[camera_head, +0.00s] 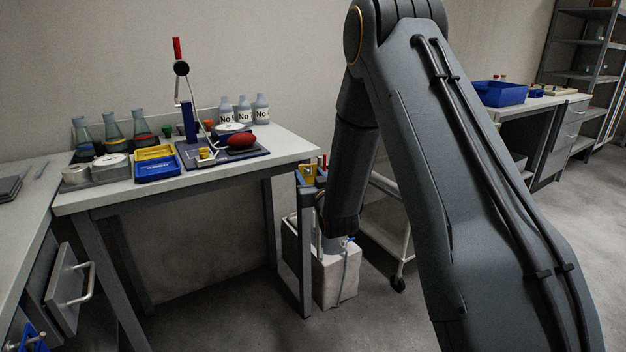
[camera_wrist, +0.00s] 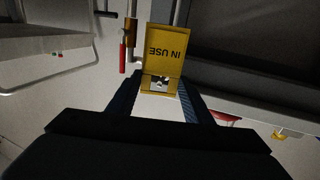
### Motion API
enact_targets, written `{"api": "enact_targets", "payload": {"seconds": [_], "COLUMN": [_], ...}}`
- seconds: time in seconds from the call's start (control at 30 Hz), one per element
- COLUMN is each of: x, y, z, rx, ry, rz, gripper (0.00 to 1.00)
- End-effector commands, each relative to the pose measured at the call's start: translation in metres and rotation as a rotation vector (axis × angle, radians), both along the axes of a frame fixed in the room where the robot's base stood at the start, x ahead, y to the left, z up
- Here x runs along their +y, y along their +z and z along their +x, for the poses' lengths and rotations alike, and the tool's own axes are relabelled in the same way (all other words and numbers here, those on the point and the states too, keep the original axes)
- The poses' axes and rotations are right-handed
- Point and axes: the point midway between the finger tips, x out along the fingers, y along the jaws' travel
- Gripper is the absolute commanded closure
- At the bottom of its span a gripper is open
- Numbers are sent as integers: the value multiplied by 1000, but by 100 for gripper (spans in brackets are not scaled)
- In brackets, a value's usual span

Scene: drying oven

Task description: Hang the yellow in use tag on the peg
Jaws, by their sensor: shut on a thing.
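The yellow tag (camera_wrist: 162,50), lettered IN USE and upside down in the wrist view, is held in my gripper (camera_wrist: 159,88). The blue-sided fingers are shut on its narrow lower end, which has an opening with a grey and dark pattern behind it. In the head view the tag (camera_head: 309,172) is a small yellow patch beside my gripper (camera_head: 311,184), just off the right end of the bench. I cannot pick out the peg for sure. A brass-coloured rod (camera_wrist: 131,32) and a red bar (camera_wrist: 122,57) stand left of the tag, apart from it.
The bench (camera_head: 230,164) holds flasks, bottles, a yellow tray (camera_head: 154,152), a blue tray (camera_head: 158,168) and a stand with a red-tipped lever (camera_head: 177,48). A white box (camera_head: 337,280) stands on the floor below my gripper. A drawer (camera_head: 68,289) is open at left.

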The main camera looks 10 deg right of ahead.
Motion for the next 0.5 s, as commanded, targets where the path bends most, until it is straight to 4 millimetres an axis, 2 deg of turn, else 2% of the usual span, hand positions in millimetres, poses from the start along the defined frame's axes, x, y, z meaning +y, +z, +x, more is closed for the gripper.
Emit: {"api": "enact_targets", "payload": {"seconds": [0.5], "x": [6], "y": [-9], "z": [19], "rx": [-1], "ry": [0], "rz": [0], "gripper": [75]}}
